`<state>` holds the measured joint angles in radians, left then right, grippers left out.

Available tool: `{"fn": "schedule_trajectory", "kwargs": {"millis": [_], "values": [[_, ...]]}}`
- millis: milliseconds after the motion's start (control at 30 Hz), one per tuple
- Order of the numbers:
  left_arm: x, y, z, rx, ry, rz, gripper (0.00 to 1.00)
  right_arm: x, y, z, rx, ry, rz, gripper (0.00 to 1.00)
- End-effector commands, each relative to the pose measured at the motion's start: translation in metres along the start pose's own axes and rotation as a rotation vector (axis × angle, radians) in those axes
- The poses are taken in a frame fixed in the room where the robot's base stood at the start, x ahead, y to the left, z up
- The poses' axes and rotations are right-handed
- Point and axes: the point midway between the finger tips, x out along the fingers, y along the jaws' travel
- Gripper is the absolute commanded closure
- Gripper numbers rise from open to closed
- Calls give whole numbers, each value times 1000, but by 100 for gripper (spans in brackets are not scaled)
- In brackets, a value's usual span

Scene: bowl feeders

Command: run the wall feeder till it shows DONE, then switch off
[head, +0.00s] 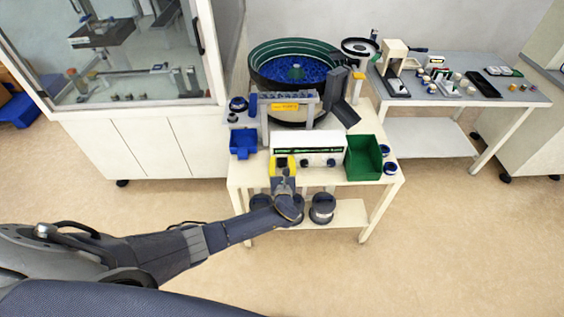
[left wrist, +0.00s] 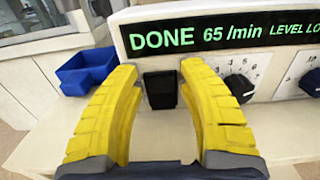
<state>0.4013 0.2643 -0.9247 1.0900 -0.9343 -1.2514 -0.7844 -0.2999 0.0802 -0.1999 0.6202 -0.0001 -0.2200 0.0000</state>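The feeder controller (head: 318,158) is a white box at the front of the feeder table. Its dark display (left wrist: 220,32) reads DONE, 65 /min and LEVEL LO in green letters in the left wrist view. A black switch (left wrist: 160,89) sits on the box below the word DONE. My left gripper (left wrist: 159,70) is open and empty, its yellow fingers on either side of the switch. In the head view the left gripper (head: 284,162) covers the left end of the box. The bowl feeder (head: 293,48), green-rimmed with a blue inside, stands behind. My right gripper is not in view.
A blue bin (head: 243,143) stands left of the controller and a green bin (head: 363,158) right of it. Dial knobs (left wrist: 240,86) sit right of the switch. A second table (head: 520,98) with small parts stands at right. A glazed cabinet (head: 135,147) is at left.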

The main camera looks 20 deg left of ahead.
Motion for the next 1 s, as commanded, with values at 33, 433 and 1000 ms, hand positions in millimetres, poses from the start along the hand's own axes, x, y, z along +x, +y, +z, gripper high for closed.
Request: {"fn": "schedule_trajectory", "kwargs": {"millis": [33,433,1000], "values": [[0,0,0,0,0,0,67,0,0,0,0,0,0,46],[0,0,0,0,0,0,100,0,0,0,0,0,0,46],[0,3,-3,4,-182,13,100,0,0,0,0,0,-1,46]]}}
